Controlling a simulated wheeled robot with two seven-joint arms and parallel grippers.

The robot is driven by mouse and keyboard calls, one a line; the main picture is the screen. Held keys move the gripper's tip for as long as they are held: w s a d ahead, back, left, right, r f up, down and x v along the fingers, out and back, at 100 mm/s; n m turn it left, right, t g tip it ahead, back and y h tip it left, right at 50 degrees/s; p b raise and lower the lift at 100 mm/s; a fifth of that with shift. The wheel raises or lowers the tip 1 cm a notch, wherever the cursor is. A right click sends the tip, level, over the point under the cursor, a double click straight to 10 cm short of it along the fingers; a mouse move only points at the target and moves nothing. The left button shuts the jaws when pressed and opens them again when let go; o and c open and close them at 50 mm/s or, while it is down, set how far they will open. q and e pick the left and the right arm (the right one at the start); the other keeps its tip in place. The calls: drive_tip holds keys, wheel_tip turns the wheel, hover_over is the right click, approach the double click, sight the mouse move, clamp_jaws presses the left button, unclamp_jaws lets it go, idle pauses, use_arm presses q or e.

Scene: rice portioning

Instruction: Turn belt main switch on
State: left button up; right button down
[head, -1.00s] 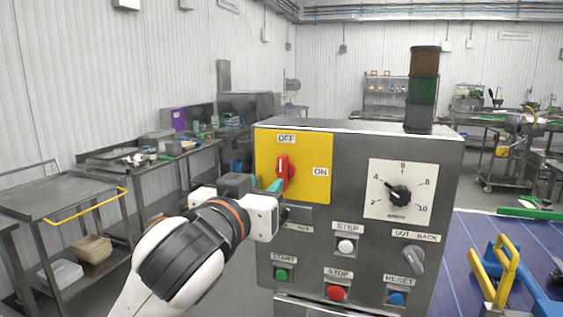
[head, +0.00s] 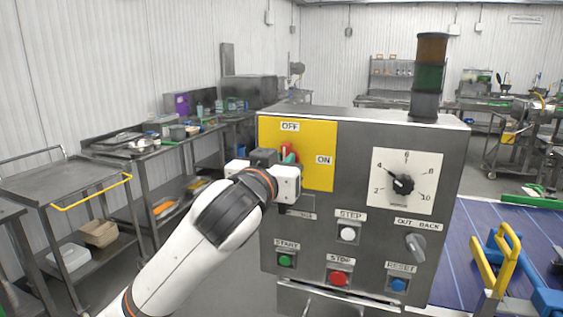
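The belt main switch is a red rotary handle (head: 287,150) on a yellow plate (head: 318,142) at the upper left of the grey control box (head: 345,215). OFF is marked above the handle and ON to its right. In the head view my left gripper (head: 288,157) is at the handle, and its body covers the handle's lower part. The handle's visible top points up toward OFF. A bit of the teal fingers shows beside the red; whether they are closed on it is hidden. My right gripper is not in view.
The box also carries a dial (head: 403,184), a green start button (head: 286,260), a red stop button (head: 338,278) and a blue reset button (head: 398,285). A signal tower (head: 428,75) stands on top. A blue belt (head: 460,230) lies to the right. Steel tables (head: 150,150) line the left wall.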

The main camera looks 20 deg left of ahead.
use_arm(q)
clamp_jaws()
drive_tip(key=shift+d+f+m+p, duration=0.1)
drive_tip(key=shift+m+p, duration=1.95)
drive_tip(key=shift+m, duration=0.9)
drive_tip(key=shift+d+f+m+p, duration=0.15)
drive_tip(key=shift+m+p, duration=1.85)
drive_tip(key=shift+m, duration=1)
drive_tip(key=shift+d+f+m+p, duration=0.1)
drive_tip(key=shift+m+p, duration=1.95)
drive_tip(key=shift+m, duration=0.9)
drive_tip(key=o, duration=0.8)
unclamp_jaws()
drive_tip(key=shift+c, duration=0.2)
drive_tip(key=shift+f, duration=0.1)
